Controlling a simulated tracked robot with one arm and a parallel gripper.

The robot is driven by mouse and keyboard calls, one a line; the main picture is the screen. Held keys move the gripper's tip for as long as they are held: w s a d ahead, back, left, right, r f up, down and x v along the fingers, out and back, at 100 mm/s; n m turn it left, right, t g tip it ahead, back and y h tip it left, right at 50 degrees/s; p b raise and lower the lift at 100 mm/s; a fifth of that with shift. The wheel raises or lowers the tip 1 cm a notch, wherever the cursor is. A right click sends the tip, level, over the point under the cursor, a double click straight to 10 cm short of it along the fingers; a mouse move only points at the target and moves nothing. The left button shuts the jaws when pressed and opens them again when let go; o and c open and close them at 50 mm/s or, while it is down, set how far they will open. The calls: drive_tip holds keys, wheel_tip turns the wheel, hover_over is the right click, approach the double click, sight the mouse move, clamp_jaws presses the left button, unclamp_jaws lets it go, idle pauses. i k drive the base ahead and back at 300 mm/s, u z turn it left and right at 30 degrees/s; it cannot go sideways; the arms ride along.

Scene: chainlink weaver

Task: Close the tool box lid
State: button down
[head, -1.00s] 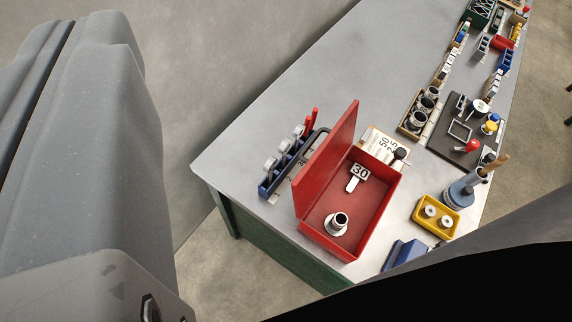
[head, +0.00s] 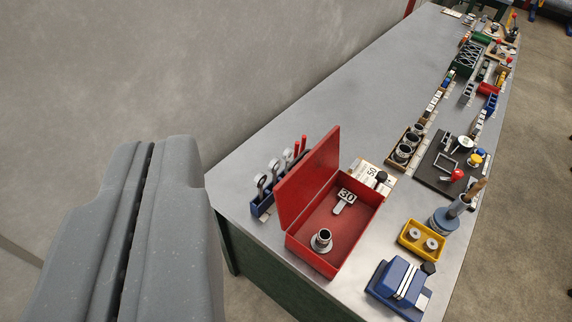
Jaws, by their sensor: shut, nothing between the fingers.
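The red tool box (head: 352,232) stands on the near end of the long grey bench. Its lid (head: 308,180) is open, standing up steeply on the box's left side.
A blue rack (head: 262,206) with wrenches and red-handled tools stands just left of the lid. A yellow tray (head: 420,240) and a blue block (head: 398,284) are right of the box. Several small items line the bench's right side. The bench top (head: 330,110) behind the lid is clear.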

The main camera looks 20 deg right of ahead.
sight(299, 186)
drive_tip(key=z, duration=0.05)
drive_tip(key=i, duration=0.9)
drive_tip(key=u, duration=0.05)
